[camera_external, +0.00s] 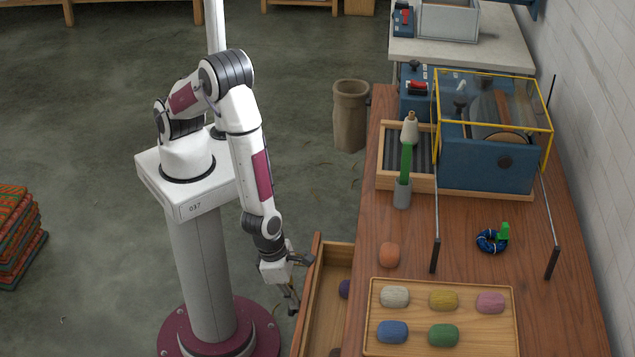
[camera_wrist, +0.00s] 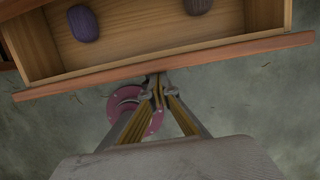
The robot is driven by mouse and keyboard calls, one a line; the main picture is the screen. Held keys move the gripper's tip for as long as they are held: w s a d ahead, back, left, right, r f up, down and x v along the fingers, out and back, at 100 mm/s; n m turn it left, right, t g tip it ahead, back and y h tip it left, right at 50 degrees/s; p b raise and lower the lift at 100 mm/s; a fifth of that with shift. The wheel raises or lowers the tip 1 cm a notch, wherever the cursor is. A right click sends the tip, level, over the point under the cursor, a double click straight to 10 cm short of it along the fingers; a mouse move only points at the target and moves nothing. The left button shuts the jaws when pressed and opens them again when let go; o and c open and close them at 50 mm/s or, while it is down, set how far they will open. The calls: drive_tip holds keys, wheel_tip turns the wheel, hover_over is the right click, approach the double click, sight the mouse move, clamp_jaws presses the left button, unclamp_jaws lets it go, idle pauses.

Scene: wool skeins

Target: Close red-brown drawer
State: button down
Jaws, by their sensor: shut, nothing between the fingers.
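The red-brown drawer (camera_external: 313,300) stands pulled out from the left side of the wooden workbench (camera_external: 400,231). In the wrist view its front panel (camera_wrist: 225,50) crosses the picture at a slight tilt, with the pale wooden inside beyond it. A purple skein (camera_wrist: 83,23) and a grey-brown skein (camera_wrist: 198,5) lie in the drawer. My gripper (camera_external: 294,303) is low on the outer side of the drawer front. In the wrist view the shut, empty fingertips (camera_wrist: 157,83) are close to the panel's outer face; I cannot tell whether they touch.
Floor left of the drawer is open around my pedestal.

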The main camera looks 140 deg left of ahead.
drive_tip(key=w+a, duration=0.6)
drive_tip(key=shift+w+a, duration=0.35)
idle(0.3)
drive_tip(key=shift+d, duration=0.1)
idle(0.5)
drive_tip(key=s+d+r, duration=0.4)
drive_tip(key=r, duration=0.5)
drive_tip(key=shift+s+d+r, duration=0.15)
drive_tip(key=shift+s+r, duration=0.1)
drive_tip(key=shift+r, duration=0.1)
idle(0.7)
